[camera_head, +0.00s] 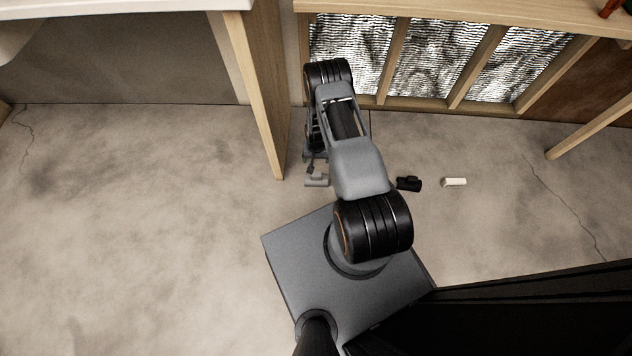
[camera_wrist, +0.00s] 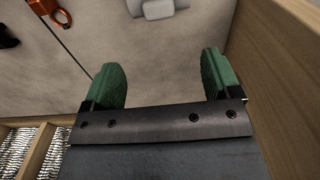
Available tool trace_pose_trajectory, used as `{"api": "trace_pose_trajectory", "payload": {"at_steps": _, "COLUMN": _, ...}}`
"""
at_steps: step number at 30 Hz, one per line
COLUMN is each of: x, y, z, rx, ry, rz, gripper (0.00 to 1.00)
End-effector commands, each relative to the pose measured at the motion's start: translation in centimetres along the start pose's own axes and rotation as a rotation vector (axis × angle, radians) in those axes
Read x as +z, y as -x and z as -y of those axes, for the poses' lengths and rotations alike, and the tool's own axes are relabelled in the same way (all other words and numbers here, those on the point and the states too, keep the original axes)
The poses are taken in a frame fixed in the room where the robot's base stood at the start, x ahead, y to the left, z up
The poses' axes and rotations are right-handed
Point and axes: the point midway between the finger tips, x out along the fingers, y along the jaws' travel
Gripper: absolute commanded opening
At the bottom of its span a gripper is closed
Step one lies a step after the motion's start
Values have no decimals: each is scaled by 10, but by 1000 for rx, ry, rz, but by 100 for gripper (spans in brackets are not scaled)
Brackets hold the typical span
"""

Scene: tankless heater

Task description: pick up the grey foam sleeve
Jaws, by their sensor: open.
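A pale grey piece that looks like the grey foam sleeve (camera_head: 318,182) lies on the floor beside the foot of the wooden post. In the wrist view the grey foam sleeve (camera_wrist: 155,14) shows at the top edge, partly cut off, with a narrower raised part in its middle. My gripper (camera_wrist: 162,62) is open and empty, its two green fingers apart over bare floor. The sleeve is beyond the fingertips, not between them. In the head view my arm hides most of the gripper.
A wooden post (camera_head: 262,95) stands close on one side, also in the wrist view (camera_wrist: 265,95). A black fitting (camera_head: 409,183) and a white cylinder (camera_head: 454,182) lie to the right. A studded wall with foil insulation (camera_head: 440,55) is behind.

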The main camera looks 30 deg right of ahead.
Motion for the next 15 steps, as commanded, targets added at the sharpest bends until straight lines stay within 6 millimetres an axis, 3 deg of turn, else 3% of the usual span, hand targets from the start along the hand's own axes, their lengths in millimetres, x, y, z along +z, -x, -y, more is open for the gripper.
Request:
{"api": "trace_pose_trajectory", "payload": {"at_steps": 1, "x": 3, "y": -15, "z": -1, "rx": 1, "ry": -3, "rz": 4, "gripper": 83}}
{"api": "trace_pose_trajectory", "payload": {"at_steps": 6, "x": 4, "y": -49, "z": -2, "rx": 1, "ry": -5, "rz": 6, "gripper": 83}}
{"api": "trace_pose_trajectory", "payload": {"at_steps": 15, "x": 4, "y": -88, "z": -2, "rx": 1, "ry": -5, "rz": 4, "gripper": 83}}
